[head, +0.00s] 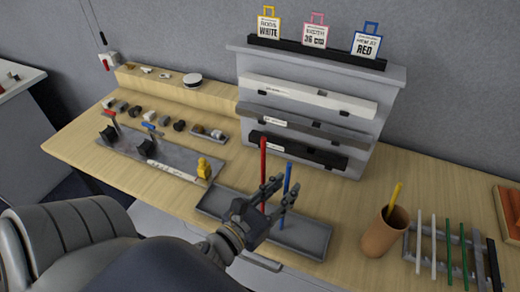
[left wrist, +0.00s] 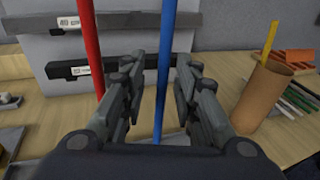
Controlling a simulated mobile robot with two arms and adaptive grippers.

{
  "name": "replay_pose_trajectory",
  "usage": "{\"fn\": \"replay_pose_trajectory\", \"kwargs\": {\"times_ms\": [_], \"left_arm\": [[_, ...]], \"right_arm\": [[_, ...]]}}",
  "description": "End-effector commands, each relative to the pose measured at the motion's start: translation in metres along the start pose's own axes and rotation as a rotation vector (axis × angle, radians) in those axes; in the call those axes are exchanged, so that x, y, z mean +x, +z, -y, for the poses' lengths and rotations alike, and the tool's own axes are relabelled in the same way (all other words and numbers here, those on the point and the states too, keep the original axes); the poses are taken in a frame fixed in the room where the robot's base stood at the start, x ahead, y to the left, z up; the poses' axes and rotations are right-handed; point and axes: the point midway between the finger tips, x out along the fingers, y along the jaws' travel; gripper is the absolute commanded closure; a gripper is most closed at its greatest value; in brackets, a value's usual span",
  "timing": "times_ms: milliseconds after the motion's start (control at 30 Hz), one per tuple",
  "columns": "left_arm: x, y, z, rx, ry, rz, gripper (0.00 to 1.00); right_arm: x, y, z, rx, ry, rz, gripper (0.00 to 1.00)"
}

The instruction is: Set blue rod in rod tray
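The blue rod (head: 287,178) stands upright in the head view, its lower end over the shallow grey tray (head: 315,243). A red rod (head: 263,160) stands upright to its left at the same tray. My left gripper (head: 281,190) is open, with its fingers on either side of the blue rod. In the left wrist view, the blue rod (left wrist: 163,70) passes between the two fingers (left wrist: 160,85), with a gap visible on each side. The red rod (left wrist: 90,50) is outside the left finger. The rods' bottom ends are partly hidden. My right gripper is not in view.
A brown cup (head: 385,235) holding a yellow stick stands to the right, beside a slotted rack (head: 412,245) with several white and green rods. A stepped grey stand (head: 390,80) with long boxes rises behind. A tool tray (head: 135,150) lies left.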

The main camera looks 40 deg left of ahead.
Motion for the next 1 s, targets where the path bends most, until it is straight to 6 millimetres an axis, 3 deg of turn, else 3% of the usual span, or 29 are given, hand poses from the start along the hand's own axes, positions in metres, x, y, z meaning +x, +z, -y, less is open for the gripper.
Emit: {"fn": "replay_pose_trajectory", "kwargs": {"times_ms": [300,600,1000], "left_arm": [[-0.044,-0.004,0.0,-0.001,0.001,-0.003,0.72],[-0.08,0.001,-0.001,-0.004,0.006,-0.003,0.72],[-0.102,0.0,0.0,-0.001,0.001,0.0,0.72]], "right_arm": [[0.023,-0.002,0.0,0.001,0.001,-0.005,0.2],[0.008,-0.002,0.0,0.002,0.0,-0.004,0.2],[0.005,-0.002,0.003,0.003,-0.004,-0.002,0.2]]}}
